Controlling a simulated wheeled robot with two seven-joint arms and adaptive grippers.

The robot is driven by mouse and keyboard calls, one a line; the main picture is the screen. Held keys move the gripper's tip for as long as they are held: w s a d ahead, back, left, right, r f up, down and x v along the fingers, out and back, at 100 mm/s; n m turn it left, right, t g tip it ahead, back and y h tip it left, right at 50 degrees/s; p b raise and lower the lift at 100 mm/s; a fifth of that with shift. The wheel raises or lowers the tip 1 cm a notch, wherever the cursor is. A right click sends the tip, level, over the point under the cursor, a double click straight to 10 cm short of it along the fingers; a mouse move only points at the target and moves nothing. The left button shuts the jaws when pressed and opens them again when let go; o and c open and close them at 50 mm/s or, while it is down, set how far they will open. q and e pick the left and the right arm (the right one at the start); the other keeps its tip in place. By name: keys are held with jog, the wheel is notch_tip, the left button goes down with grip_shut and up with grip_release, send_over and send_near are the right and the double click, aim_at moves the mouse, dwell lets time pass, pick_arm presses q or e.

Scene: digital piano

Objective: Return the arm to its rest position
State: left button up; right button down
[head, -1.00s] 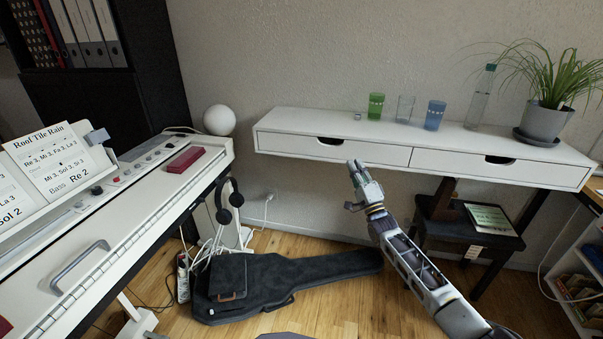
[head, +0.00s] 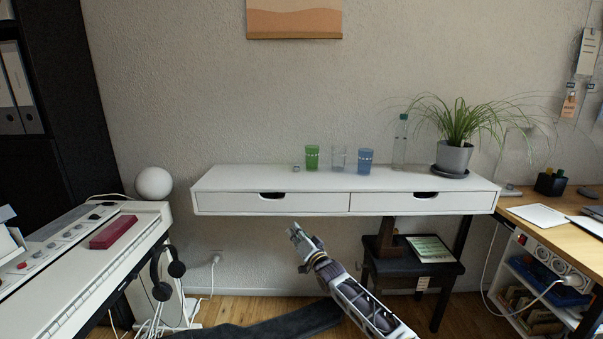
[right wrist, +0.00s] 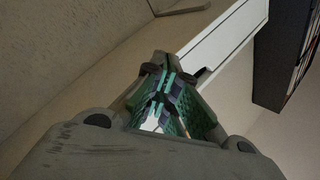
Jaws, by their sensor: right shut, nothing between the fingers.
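My right gripper (head: 298,236) is in the lower middle of the head view, just below the front of the white wall shelf (head: 350,180). Its arm comes up from the bottom right. The fingers are shut with nothing between them, and they also show together in the right wrist view (right wrist: 165,88). The gripper appears apart from the shelf, with its tip pointing up and a little left. My left gripper and left arm do not show.
The shelf holds a green glass (head: 312,158), a clear glass, a blue glass (head: 365,161), a bottle (head: 401,143) and a potted plant (head: 454,158). The piano (head: 85,265) stands at left, a black stool (head: 412,268) below the shelf, a wooden desk (head: 545,212) at right.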

jog(key=s+a+r+n+g+h, duration=0.2)
jog(key=s+a+r+n+g, duration=0.15)
jog(key=r+n, duration=0.55)
jog(key=s+d+r+n+h, duration=0.1)
jog(key=s+d, duration=0.1)
jog(key=s, duration=0.3)
jog(key=s+d+r+h, duration=0.1)
jog(key=s+d+r, duration=0.1)
jog(key=s+d, duration=0.15)
jog(key=s+d+f+m+g+h, duration=0.1)
jog(key=s+d+f+m, duration=0.1)
jog(key=s+d+f, duration=0.5)
jog(key=s+d+f+m+g+h, duration=0.15)
jog(key=s+d+f, duration=0.25)
jog(key=s+f, duration=0.45)
pick_arm(q)
jog(key=shift+p, duration=0.45)
pick_arm(e)
jog(key=s+d+f+m+g, duration=0.1)
jog(key=s+f+g, duration=0.1)
jog(key=s+f, duration=0.9)
jog(key=s+d+f+m+g, duration=0.1)
jog(key=s+d+f+g, duration=0.1)
jog(key=s+f, duration=0.9)
jog(key=shift+s+d+g, duration=0.3)
jog(key=shift+s+g, duration=0.5)
jog(key=shift+s, duration=0.35)
